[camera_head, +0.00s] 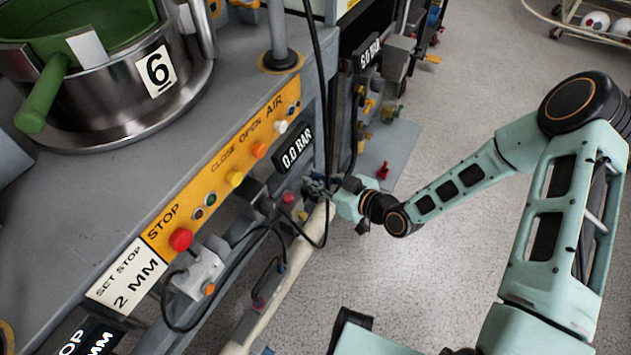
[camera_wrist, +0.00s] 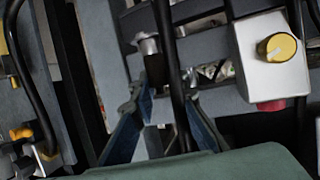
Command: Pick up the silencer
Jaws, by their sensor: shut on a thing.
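My gripper (camera_head: 318,186) is at the front side of the press frame, just below the 0.0 BAR display (camera_head: 297,151). In the wrist view my gripper (camera_wrist: 168,94) has its two dark blue fingers reaching up, shut on a small piece. That piece looks like the silencer (camera_wrist: 148,46), a short part with a silvery top and a dark body. A black cable runs in front of it, and the fingers partly hide its lower end. In the head view the held piece is too small and covered to make out.
Black hoses (camera_head: 322,100) hang close beside my gripper. A white box with a yellow knob (camera_wrist: 277,47) is at the right in the wrist view. The yellow control panel (camera_head: 215,160) lies to the left. Open grey floor (camera_head: 470,90) is to the right.

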